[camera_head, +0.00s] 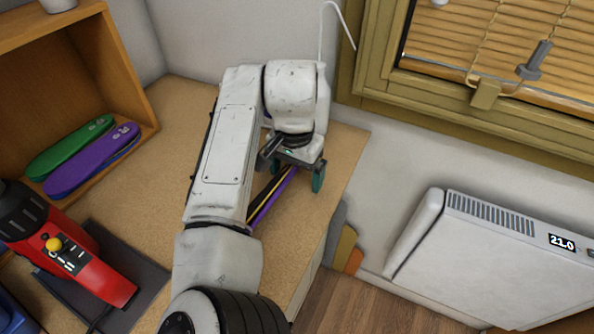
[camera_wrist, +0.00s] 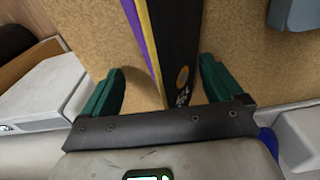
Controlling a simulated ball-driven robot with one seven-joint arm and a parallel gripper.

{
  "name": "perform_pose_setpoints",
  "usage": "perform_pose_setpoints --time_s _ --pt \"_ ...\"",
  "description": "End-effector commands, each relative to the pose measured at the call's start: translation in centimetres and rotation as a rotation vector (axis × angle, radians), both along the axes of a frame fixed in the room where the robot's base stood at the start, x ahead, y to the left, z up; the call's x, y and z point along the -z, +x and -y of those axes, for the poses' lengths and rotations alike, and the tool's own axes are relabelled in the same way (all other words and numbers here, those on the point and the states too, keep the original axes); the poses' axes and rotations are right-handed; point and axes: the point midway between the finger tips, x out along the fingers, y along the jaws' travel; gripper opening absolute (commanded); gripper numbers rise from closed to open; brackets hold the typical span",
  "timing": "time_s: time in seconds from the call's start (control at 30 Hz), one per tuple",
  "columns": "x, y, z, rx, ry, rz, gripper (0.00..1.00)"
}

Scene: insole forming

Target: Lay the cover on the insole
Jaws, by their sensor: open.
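A long, narrow layered piece (camera_head: 272,197) lies on the table beside my arm, showing black, yellow and purple bands. In the wrist view its black top (camera_wrist: 176,45) has an orange oval mark and pale lettering, with yellow and purple along the left side. I cannot tell which layer is the insole and which the cover. My gripper (camera_head: 294,172) is over the piece's far end. In the wrist view my gripper (camera_wrist: 161,70) has its teal fingers apart, one on each side of the piece, with gaps. My arm hides part of the piece in the head view.
A wooden shelf box (camera_head: 128,85) at the left holds green (camera_head: 70,147) and purple (camera_head: 92,160) insole-shaped pieces. The table (camera_head: 165,120) ends at the right, before a white heater (camera_head: 490,265).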

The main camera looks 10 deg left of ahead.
Motion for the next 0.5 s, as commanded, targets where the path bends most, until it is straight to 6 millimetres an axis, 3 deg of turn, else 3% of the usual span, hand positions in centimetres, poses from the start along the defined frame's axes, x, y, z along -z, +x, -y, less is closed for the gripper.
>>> perform_pose_setpoints --time_s 0.03,0.5 --pt "1.2 -0.5 0.1 -0.005 -0.005 -0.021 0.96" --pt "0.2 -0.3 0.1 -0.003 -0.006 -0.012 0.96"
